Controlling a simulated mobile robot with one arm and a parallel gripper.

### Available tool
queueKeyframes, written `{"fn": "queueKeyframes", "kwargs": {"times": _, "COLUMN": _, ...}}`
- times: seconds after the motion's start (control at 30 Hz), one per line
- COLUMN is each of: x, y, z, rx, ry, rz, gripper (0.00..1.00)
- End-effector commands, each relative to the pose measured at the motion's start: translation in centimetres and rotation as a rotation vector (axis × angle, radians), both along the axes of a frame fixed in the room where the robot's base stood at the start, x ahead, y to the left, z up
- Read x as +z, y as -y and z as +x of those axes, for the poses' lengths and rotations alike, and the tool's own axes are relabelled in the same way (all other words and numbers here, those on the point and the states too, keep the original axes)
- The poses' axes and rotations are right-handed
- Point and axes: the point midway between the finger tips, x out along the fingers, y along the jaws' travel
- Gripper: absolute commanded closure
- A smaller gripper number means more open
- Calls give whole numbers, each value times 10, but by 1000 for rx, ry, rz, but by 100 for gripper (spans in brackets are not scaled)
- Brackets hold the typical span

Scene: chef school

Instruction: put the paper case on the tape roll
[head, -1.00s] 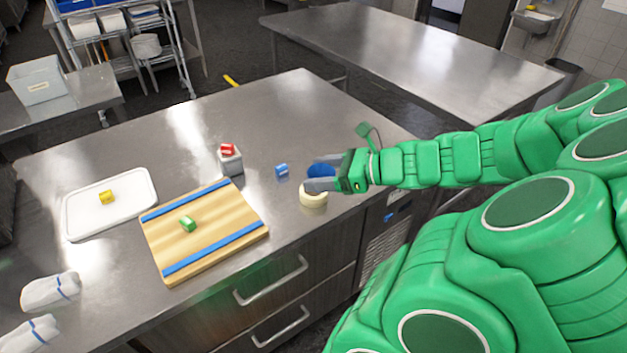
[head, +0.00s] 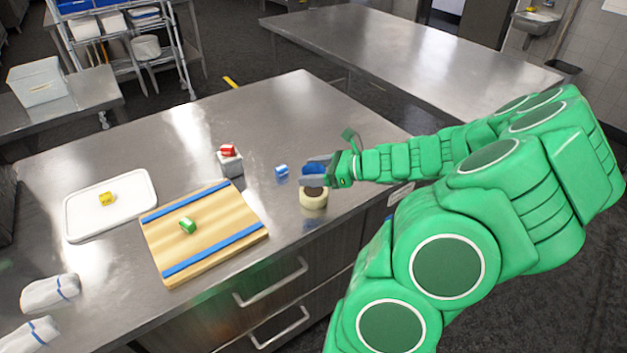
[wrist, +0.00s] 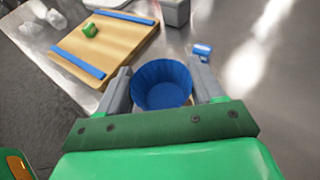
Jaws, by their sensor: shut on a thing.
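The paper case is a blue fluted cup (wrist: 161,84) held between the two grey fingers of my gripper (wrist: 164,90) in the wrist view. In the head view my gripper (head: 315,172) is shut on the paper case (head: 312,169), which is partly hidden by the fingers. The tape roll (head: 313,199) is cream-coloured and lies on the steel counter, just below the gripper in the picture, with its dark centre showing. The case looks to be above the roll's far side; I cannot tell whether they touch. In the wrist view the roll is mostly hidden behind the case.
A small blue block (head: 281,171) lies left of my gripper. A red block (head: 227,150) sits on a grey box (head: 229,164). A wooden board (head: 205,249) holds a green block (head: 187,226); a white tray (head: 74,221) holds a yellow block (head: 106,199).

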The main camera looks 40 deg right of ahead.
Motion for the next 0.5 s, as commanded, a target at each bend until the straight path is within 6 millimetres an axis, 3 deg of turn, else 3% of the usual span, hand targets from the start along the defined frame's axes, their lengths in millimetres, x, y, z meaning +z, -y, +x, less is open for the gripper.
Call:
{"fn": "queueKeyframes", "kwargs": {"times": 0.27, "x": -9, "y": 3, "z": 6, "rx": 0, "ry": 0, "rz": 0, "gripper": 61}}
{"fn": "queueKeyframes", "kwargs": {"times": 0.5, "x": -34, "y": 3, "z": 7, "rx": -1, "ry": 0, "rz": 5, "gripper": 61}}
